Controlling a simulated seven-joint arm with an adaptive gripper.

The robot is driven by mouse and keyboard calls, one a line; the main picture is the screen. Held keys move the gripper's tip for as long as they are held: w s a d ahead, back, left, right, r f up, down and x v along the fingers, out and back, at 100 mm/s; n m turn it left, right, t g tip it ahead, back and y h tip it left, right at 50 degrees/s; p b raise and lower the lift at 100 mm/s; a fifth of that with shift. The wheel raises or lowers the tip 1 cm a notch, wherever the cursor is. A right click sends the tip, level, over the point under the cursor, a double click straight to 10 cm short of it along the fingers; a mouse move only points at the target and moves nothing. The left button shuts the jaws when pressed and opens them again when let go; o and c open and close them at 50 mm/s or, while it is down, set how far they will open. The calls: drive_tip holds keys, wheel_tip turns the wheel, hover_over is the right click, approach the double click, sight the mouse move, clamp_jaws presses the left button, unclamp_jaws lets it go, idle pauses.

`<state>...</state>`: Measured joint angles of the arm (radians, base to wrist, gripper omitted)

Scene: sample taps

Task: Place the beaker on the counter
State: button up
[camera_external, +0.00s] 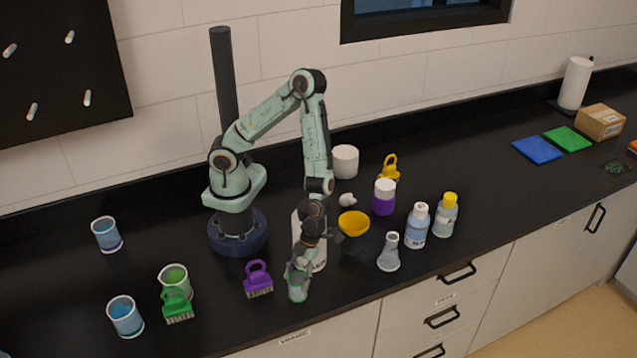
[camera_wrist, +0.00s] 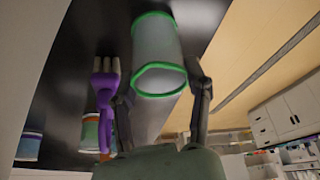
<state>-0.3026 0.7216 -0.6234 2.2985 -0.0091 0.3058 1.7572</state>
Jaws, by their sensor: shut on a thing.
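A clear beaker with green rims (camera_external: 298,285) is at the front edge of the black counter (camera_external: 330,325). My gripper (camera_external: 299,268) is shut on it, with a finger on each side. In the wrist view the beaker (camera_wrist: 158,60) sits between the two fingers of my gripper (camera_wrist: 165,100), with its green rim open toward the camera. The beaker looks upright and close to the counter top. I cannot tell whether its base touches the counter.
A purple brush (camera_external: 258,279) stands just left of the beaker. A white bottle (camera_external: 312,240) is behind my gripper. Several cups and a green brush (camera_external: 177,305) are at left. A flask (camera_external: 389,252), a yellow bowl (camera_external: 353,223) and bottles are at right.

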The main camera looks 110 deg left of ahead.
drive_tip(key=shift+f, duration=0.2)
drive_tip(key=o, duration=0.8)
drive_tip(key=v, duration=1.2)
drive_tip(key=shift+r, duration=0.1)
